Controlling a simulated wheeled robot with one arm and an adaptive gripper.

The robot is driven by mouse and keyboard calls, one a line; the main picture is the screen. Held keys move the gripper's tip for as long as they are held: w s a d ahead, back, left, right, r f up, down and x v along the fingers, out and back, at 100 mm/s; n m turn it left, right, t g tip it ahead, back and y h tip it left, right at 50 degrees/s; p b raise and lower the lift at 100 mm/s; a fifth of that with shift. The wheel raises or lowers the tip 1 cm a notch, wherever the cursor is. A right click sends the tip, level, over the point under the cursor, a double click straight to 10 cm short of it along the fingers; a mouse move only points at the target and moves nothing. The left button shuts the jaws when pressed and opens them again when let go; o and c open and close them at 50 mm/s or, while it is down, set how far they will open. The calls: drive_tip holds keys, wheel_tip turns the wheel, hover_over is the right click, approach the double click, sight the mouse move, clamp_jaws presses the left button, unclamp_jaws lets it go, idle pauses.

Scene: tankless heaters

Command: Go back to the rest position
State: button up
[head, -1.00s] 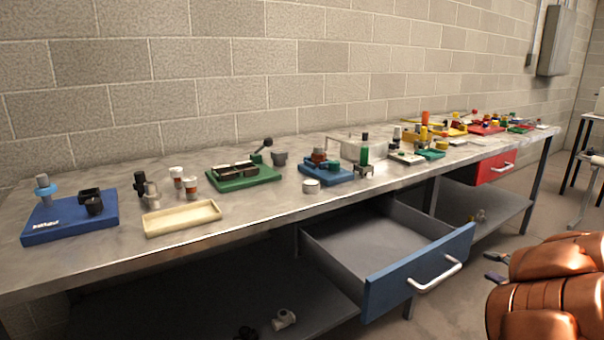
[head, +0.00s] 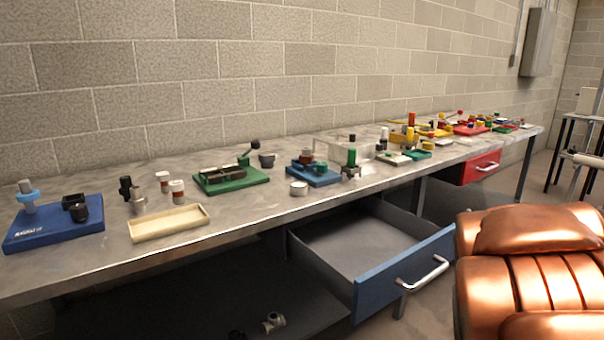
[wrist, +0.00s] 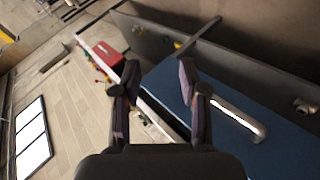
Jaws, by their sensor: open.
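My gripper (wrist: 158,82) shows in the wrist view with its two dark fingers spread apart and nothing between them. It is open near the blue drawer (wrist: 215,135), whose blue front and pale bar handle (wrist: 238,117) fill the right side behind the fingers. The fingers look clear of the handle, though the exact distance cannot be told. In the head view the blue drawer (head: 412,270) stands pulled out and looks empty inside.
The long metal workbench (head: 110,265) carries a blue board (head: 55,226), a cream tray (head: 168,222), a green board (head: 230,181) and several small parts. A red drawer (head: 482,167) is farther right. Pipe fittings (head: 273,322) lie on the lower shelf. Floor shows at the right.

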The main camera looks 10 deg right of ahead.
drive_tip(key=s+a+f+m+g+y, duration=0.1)
drive_tip(key=s+a+f+g+y, duration=0.2)
drive_tip(key=s+a, duration=0.65)
drive_tip(key=s+a+f+m+g+y, duration=0.1)
drive_tip(key=s+a+f+g+y, duration=0.15)
drive_tip(key=s+a, duration=0.7)
drive_tip(key=s+a+f+m+g+y, duration=0.2)
drive_tip(key=s+a+f+g, duration=0.2)
drive_tip(key=s+a, duration=0.5)
drive_tip(key=s+p+v, duration=0.2)
drive_tip(key=p+v, duration=0.9)
drive_tip(key=s+a+p+v, duration=0.1)
drive_tip(key=s+p+v, duration=0.1)
drive_tip(key=p+v, duration=0.9)
drive_tip(key=shift+w+a+r+t, duration=0.15)
drive_tip(key=shift+r+t, duration=0.2)
drive_tip(key=shift+r, duration=0.5)
